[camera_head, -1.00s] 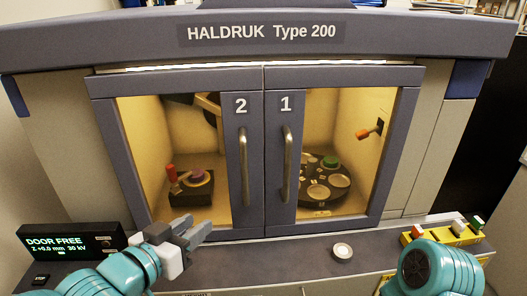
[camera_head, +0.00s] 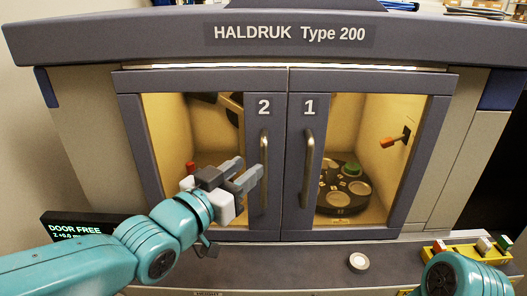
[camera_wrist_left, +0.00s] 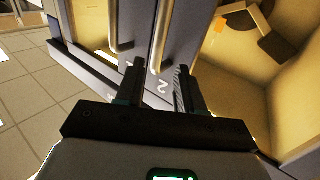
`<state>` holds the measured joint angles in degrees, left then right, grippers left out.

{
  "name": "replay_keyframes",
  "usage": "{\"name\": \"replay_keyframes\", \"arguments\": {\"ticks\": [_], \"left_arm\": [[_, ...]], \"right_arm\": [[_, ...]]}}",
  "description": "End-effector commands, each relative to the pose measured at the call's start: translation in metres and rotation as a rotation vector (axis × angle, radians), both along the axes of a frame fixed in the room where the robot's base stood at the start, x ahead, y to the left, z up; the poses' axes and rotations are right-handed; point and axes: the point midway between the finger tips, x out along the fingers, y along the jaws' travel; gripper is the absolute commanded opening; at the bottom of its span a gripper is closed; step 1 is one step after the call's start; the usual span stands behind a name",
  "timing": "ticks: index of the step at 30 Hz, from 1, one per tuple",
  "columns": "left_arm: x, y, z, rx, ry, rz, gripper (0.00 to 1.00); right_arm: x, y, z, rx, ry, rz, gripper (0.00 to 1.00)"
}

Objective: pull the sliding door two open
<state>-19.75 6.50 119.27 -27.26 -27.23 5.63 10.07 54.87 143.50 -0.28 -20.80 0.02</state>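Sliding door two (camera_head: 262,215) is the left door of the cabinet, marked 2, with a dark frame and a glass pane. It stands closed against door one (camera_head: 297,215). Its upright metal handle (camera_head: 264,150) is near its right edge; in the left wrist view the handle (camera_wrist_left: 161,35) appears ahead, its near end between the fingers in the picture. My left gripper (camera_head: 252,167) is open in front of door two, its fingertips close to the left of the handle. I cannot tell whether they touch it. My right gripper is out of view.
Door one's handle (camera_head: 309,160) stands close to the right. A display (camera_head: 72,230) at lower left reads DOOR FREE. A round white-topped piece (camera_head: 358,262) sits on the front ledge. My right arm is at lower right, near a yellow rack (camera_head: 462,250).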

Motion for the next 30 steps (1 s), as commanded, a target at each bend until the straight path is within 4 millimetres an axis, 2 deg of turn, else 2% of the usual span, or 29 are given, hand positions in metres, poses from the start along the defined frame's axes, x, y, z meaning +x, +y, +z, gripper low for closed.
{"name": "replay_keyframes", "arguments": {"ticks": [3, 9, 21, 22, 24, 25, 30], "left_arm": [[0.023, -0.018, 0.002, 0.002, 0.002, -0.003, 0.38], [0.049, -0.034, 0.001, 0.001, 0.001, -0.001, 0.38], [0.056, -0.04, 0.0, 0.001, -0.001, -0.001, 0.38], [0.056, -0.039, 0.0, 0.001, -0.001, -0.001, 0.31], [0.056, -0.039, 0.0, 0.001, -0.001, -0.001, 0.08], [0.056, -0.039, 0.0, 0.001, -0.001, -0.001, 0.0], [0.056, -0.039, 0.0, 0.001, -0.001, -0.001, 0.0]], "right_arm": [[0.0, 0.0, 0.01, 0.0, 0.0, 0.0, 0.0], [0.0, 0.0, 0.017, 0.0, 0.0, 0.0, 0.0], [0.0, 0.0, 0.018, 0.0, 0.0, 0.0, 0.0], [0.0, 0.0, 0.018, 0.0, 0.0, 0.0, 0.0], [0.0, 0.0, 0.018, 0.0, 0.0, 0.0, 0.0], [0.0, 0.0, 0.018, 0.0, 0.0, 0.0, 0.0], [0.0, 0.0, 0.018, 0.0, 0.0, 0.0, 0.0]]}}
